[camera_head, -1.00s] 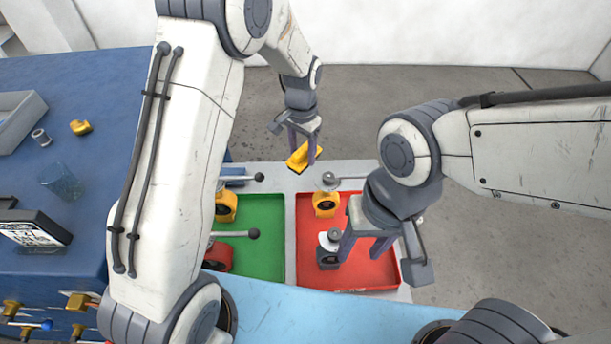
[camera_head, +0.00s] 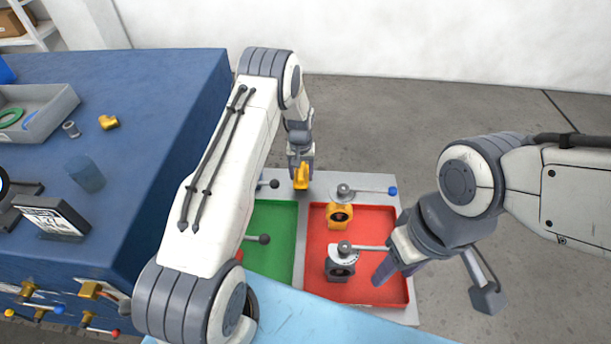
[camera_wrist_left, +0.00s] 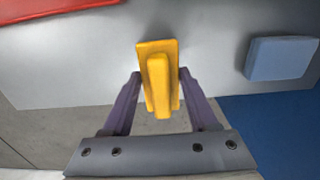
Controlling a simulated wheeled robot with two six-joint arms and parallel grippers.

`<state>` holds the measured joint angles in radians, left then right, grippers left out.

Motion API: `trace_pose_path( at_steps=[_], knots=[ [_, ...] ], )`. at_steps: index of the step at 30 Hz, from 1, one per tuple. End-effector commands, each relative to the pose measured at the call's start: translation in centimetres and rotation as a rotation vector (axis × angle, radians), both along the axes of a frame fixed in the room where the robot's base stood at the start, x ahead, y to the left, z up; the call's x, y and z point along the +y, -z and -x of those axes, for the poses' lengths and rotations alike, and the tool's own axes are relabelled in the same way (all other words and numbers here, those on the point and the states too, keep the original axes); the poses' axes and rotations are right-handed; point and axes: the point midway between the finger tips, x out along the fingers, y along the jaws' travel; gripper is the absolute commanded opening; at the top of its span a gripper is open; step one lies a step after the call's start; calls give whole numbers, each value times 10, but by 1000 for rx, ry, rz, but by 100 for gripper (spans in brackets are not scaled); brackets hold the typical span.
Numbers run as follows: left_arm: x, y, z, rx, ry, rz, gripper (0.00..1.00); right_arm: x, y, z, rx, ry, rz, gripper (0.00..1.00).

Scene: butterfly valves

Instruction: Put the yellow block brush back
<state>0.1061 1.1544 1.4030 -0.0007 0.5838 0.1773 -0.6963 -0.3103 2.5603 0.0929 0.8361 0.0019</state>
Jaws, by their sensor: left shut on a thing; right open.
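The yellow block brush (camera_head: 301,177) is at the far end of the trays, near the top of the grey divider between them. My left gripper (camera_head: 300,164) is shut on it. In the left wrist view the yellow block brush (camera_wrist_left: 158,80) sits between the two fingers (camera_wrist_left: 157,88), over a pale grey surface. I cannot tell whether the brush touches that surface. My right gripper (camera_head: 397,272) is open and empty at the right side of the red tray.
The red tray (camera_head: 375,220) holds a yellow valve (camera_head: 339,215) and a dark grey valve (camera_head: 341,267). The green tray (camera_head: 272,222) is partly hidden by my left arm. A pale blue block (camera_wrist_left: 280,58) lies beside the brush. A blue table (camera_head: 150,150) with small parts stands left.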

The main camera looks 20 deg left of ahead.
Motion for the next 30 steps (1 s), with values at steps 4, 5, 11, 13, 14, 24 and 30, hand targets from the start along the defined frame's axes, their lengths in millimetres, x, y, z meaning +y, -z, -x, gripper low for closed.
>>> trace_pose_path(
  at_steps=[4, 5, 11, 13, 14, 24, 30],
  knots=[
    [0, 16, 0, -1, 1, 0, 15, 0, -8, 0, 0, 0, 0, 50],
    [0, 17, -1, -1, 1, 0, 15, 0, -8, 0, 0, 0, 0, 50],
    [-1, 18, -1, -2, 2, -1, 15, 0, -7, 0, 0, 0, 0, 50],
    [-1, 19, -1, -2, 2, -1, 15, 0, -6, 0, 0, 0, 0, 50],
    [-1, 20, -1, -2, 2, -1, 15, 0, -5, 0, 0, 0, 0, 50],
    [-1, 21, -1, -1, 3, 0, 89, 0, -4, 0, 0, 0, 0, 50],
    [-1, 18, -1, -1, 3, 0, 89, 0, -7, 0, 0, 0, 0, 50]
  ],
)
